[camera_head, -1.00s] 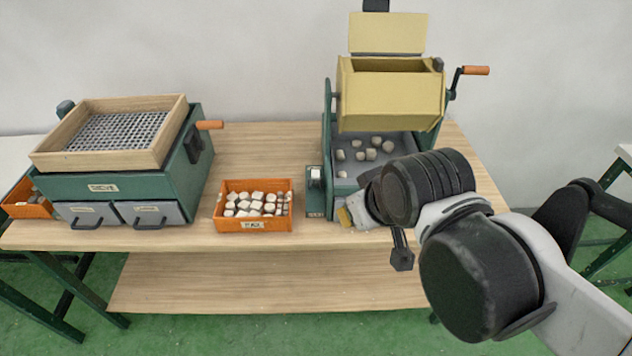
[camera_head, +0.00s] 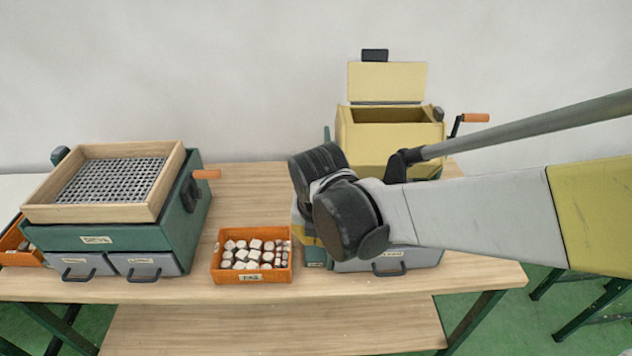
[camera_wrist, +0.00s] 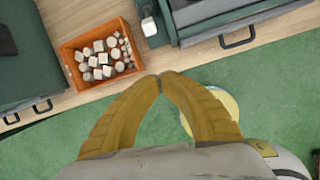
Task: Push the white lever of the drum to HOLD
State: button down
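The yellow drum (camera_head: 385,140) stands on its green frame at the right of the table, with its hatch lid (camera_head: 387,82) raised. My arm covers the white lever in the head view. The white lever (camera_wrist: 148,27) shows in the wrist view, upper middle, on a small green housing beside the drum's base. The setting marks are too small to read. My gripper (camera_wrist: 160,76) has its two yellow fingertips together with nothing between them. In the wrist view the tips appear below the lever and apart from it. In the head view my wrist hides most of the gripper.
An orange bin (camera_head: 216,262) of white stones stands just left of the lever housing. A green sieve box (camera_head: 190,225) is farther left. A grey drawer with a dark handle (camera_head: 390,269) is under the drum. The drum's orange-handled crank (camera_head: 475,118) sticks out right.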

jog(key=shift+w+a+f+n, duration=0.25)
jog(key=shift+f+n, duration=0.15)
jog(key=shift+n, duration=0.6)
jog(key=b+x, duration=0.5)
jog(key=x, duration=0.6)
jog(key=shift+w+d+r, duration=0.2)
jog(key=shift+w+r, duration=1.2)
jog(key=shift+r, duration=0.25)
jog(key=shift+a, duration=0.1)
